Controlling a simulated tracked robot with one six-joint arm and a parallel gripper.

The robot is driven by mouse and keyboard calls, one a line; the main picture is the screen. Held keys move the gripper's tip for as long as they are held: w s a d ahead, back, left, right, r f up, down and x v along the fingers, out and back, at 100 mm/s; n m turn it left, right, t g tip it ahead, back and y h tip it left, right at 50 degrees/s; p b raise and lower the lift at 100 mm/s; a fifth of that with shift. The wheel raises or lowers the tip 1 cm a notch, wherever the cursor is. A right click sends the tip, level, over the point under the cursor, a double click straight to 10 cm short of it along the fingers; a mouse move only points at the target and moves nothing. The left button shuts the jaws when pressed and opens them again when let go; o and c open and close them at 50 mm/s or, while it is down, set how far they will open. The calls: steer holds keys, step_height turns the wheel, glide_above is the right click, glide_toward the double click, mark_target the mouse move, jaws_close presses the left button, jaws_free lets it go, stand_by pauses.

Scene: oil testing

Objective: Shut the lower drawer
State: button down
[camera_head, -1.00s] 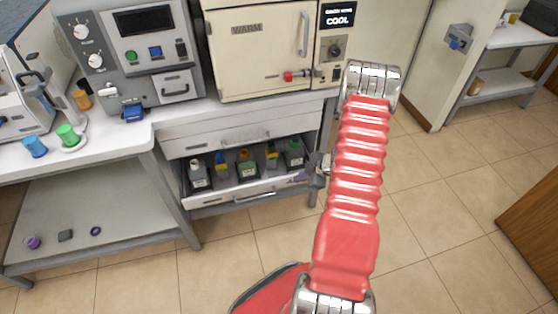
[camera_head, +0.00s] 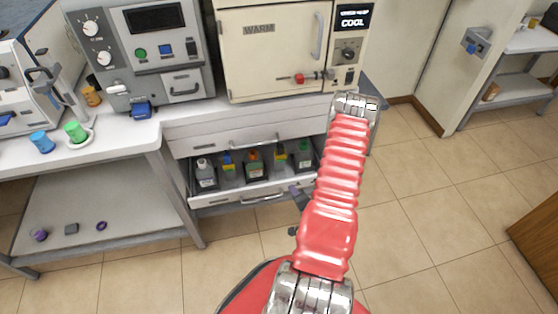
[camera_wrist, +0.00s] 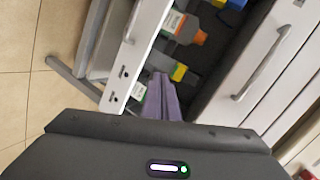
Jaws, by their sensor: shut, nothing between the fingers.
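The lower drawer (camera_head: 228,198) is pulled open under the bench, and several grey bottles (camera_head: 206,174) stand in it. Its front has a bar handle. In the wrist view its white front (camera_wrist: 146,38) runs down to a near end beside my fingers. My gripper (camera_head: 296,190) is at the right end of the drawer front, partly hidden by my red arm. Its purple-grey fingers (camera_wrist: 162,92) are together and empty. They overlap the drawer's end in the picture; I cannot tell whether they touch it.
The upper drawer (camera_head: 228,138) above is shut. A cream oven (camera_head: 275,50) and a grey instrument (camera_head: 150,50) stand on the bench. An open lower shelf (camera_head: 120,215) is at left. The tiled floor (camera_head: 430,210) at right is clear.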

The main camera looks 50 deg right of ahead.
steer(key=d+r+m+h, duration=0.1)
steer(key=m, duration=0.1)
steer(key=d+r+m+h, duration=0.1)
steer(key=m, duration=0.1)
steer(key=shift+r+t, duration=0.3)
steer(key=shift+r, duration=0.05)
steer(key=shift+d, duration=0.1)
steer(key=x, duration=1.3)
steer(key=shift+w+d+r, duration=0.25)
steer(key=shift+w+r, duration=0.05)
steer(key=shift+w, duration=0.1)
